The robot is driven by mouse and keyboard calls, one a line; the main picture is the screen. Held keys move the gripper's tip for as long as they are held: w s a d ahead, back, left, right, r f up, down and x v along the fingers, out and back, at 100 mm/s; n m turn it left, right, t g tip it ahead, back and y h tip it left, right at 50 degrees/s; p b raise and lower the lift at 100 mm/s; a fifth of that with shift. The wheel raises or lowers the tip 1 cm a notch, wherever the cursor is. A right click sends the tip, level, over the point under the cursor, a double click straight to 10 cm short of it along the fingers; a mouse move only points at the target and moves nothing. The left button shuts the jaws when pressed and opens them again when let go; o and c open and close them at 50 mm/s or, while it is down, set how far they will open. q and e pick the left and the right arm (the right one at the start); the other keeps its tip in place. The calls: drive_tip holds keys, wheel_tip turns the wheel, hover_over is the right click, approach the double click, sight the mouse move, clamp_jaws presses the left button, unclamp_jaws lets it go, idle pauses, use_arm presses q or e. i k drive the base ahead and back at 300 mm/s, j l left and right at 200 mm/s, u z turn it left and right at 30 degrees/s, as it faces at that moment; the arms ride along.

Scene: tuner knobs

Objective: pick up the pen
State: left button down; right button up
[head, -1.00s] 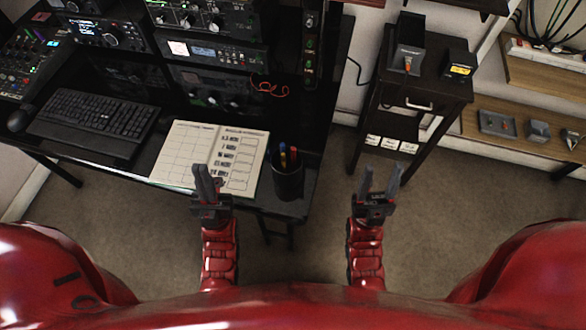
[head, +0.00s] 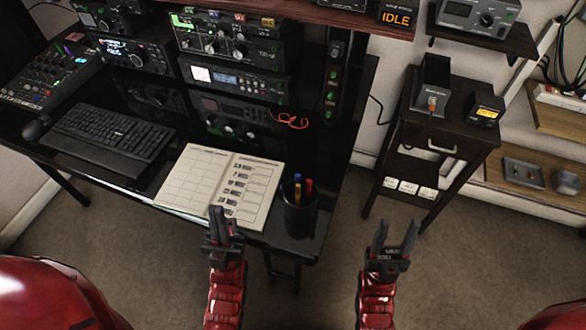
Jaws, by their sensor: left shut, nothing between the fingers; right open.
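Several pens (head: 303,187) stand upright in a dark pen cup (head: 300,216) at the front right corner of the black desk. Their tops show orange, blue and red; their lower parts are hidden in the cup. My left gripper (head: 217,216) is shut and empty, in front of the desk's edge, left of the cup and just below the open logbook. My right gripper (head: 395,232) is open and empty, right of the cup, over the floor between desk and side cabinet.
The open logbook (head: 222,186) lies left of the cup. A keyboard (head: 107,143) and mouse (head: 37,128) are further left. Radio units (head: 240,80) are stacked behind. A dark cabinet (head: 452,135) stands at the right. Bare carpet (head: 310,295) lies in front.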

sight(309, 185)
drive_tip(key=k+j+u, duration=0.15)
drive_tip(key=u, duration=0.35)
drive_tip(key=k+j+u, duration=0.1)
drive_tip(key=j+u, duration=0.25)
drive_tip(key=u, duration=0.15)
